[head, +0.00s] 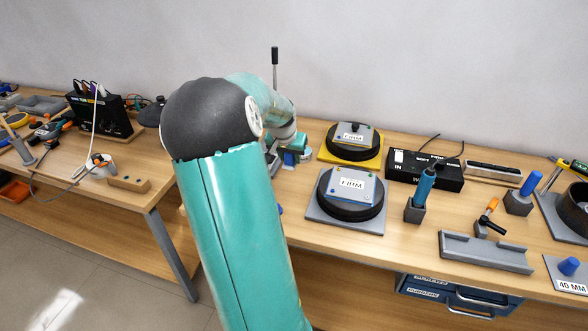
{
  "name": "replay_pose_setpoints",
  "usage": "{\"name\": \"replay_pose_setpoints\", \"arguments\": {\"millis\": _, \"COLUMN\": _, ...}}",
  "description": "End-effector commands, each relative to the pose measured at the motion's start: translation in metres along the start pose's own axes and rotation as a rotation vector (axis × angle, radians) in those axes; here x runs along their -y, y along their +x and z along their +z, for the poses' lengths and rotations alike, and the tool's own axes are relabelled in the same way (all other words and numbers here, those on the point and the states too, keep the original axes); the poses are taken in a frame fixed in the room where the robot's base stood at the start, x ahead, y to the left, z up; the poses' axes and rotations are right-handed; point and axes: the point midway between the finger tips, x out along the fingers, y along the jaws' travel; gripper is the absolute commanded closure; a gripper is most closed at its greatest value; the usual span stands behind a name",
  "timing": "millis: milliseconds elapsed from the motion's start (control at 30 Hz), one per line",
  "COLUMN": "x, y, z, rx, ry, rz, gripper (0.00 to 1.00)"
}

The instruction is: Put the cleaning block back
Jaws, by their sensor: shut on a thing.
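My arm fills the middle of the head view and bends away from me at its black elbow. Its far end drops behind my own upper arm, so my gripper's fingers and anything between them are hidden. I cannot pick out the cleaning block with certainty. A long grey holder (485,252) with a raised back edge lies at the right front of the bench and looks empty.
A black box (425,170) stands behind a blue-handled tool in a grey stand (419,196). An orange-handled tool (489,214), a blue-topped block (522,196) and a 40 MM plate (569,271) are at right. Blue drawers (465,296) hang below. A second bench (112,201) is at left.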

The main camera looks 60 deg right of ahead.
Motion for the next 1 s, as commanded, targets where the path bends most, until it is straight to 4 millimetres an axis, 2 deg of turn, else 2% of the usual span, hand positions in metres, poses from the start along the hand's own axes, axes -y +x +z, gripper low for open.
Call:
{"name": "replay_pose_setpoints", "arguments": {"millis": 33, "x": -0.002, "y": 0.015, "z": -0.002, "rx": 0.006, "ry": 0.002, "rz": 0.005, "gripper": 0.83}}
{"name": "replay_pose_setpoints", "arguments": {"millis": 200, "x": -0.002, "y": 0.046, "z": -0.012, "rx": 0.004, "ry": 0.001, "rz": 0.002, "gripper": 0.83}}
{"name": "replay_pose_setpoints", "arguments": {"millis": 433, "x": -0.002, "y": 0.065, "z": -0.018, "rx": 0.003, "ry": 0.0, "rz": 0.001, "gripper": 0.83}}
{"name": "replay_pose_setpoints", "arguments": {"millis": 600, "x": -0.001, "y": 0.088, "z": -0.007, "rx": 0.004, "ry": -0.001, "rz": 0.001, "gripper": 0.83}}
{"name": "replay_pose_setpoints", "arguments": {"millis": 1000, "x": -0.001, "y": 0.095, "z": -0.005, "rx": 0.003, "ry": -0.001, "rz": 0.0, "gripper": 0.83}}
